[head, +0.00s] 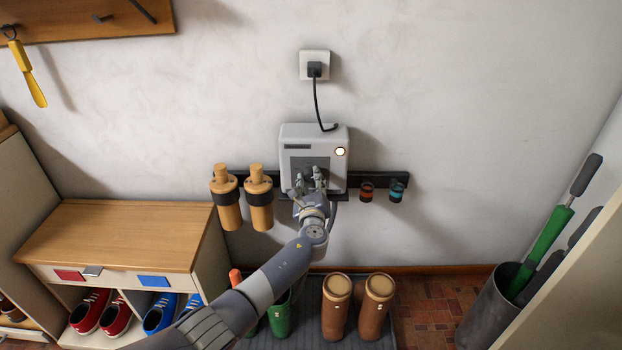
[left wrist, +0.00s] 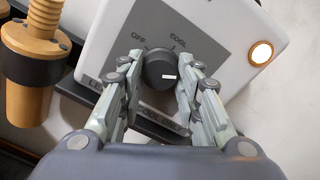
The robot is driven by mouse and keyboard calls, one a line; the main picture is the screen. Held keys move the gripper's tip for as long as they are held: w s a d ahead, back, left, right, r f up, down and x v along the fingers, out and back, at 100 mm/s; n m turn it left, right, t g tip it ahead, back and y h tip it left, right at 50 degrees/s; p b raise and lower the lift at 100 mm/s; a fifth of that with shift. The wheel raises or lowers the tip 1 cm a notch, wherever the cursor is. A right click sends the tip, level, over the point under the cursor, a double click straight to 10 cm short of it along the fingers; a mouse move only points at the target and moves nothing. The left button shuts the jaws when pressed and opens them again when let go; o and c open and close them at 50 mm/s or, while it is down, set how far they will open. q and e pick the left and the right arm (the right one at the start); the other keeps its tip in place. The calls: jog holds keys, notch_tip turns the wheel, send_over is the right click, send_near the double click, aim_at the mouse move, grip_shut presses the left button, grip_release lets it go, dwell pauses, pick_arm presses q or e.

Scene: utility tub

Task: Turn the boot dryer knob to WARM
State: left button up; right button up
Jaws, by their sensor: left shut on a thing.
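The boot dryer (head: 335,133) is a pale grey box on the wall with a darker front panel. Its dark round knob (left wrist: 160,66) shows in the left wrist view, with a white mark on its face, toward the lower right. My left gripper (head: 308,180) is at the panel. In the left wrist view its fingers (left wrist: 160,84) are shut on the knob, one on each side, and cover part of the panel.
A round lamp (head: 340,151) glows on the dryer. Wooden boot posts (head: 260,210) stand left of the dryer, and small red and teal holders (head: 397,191) are to its right. A shoe bench (head: 120,235) is at left, brown boots (head: 336,310) below, an umbrella bin (head: 492,308) at right.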

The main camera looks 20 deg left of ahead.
pick_arm(q)
jog(key=shift+m, duration=0.9)
pick_arm(e)
jog(key=shift+s+f, duration=0.2)
jog(key=shift+f, duration=0.4)
jog(key=shift+s+f, duration=0.2)
jog(key=shift+f, duration=0.4)
pick_arm(q)
jog(key=o, duration=1)
jog(key=shift+o, duration=0.2)
jog(key=shift+s, duration=0.1)
pick_arm(e)
jog(key=shift+f, duration=0.1)
pick_arm(q)
jog(key=v, duration=1.1)
jog(key=shift+s+d, duration=0.15)
jog(key=shift+s, duration=0.2)
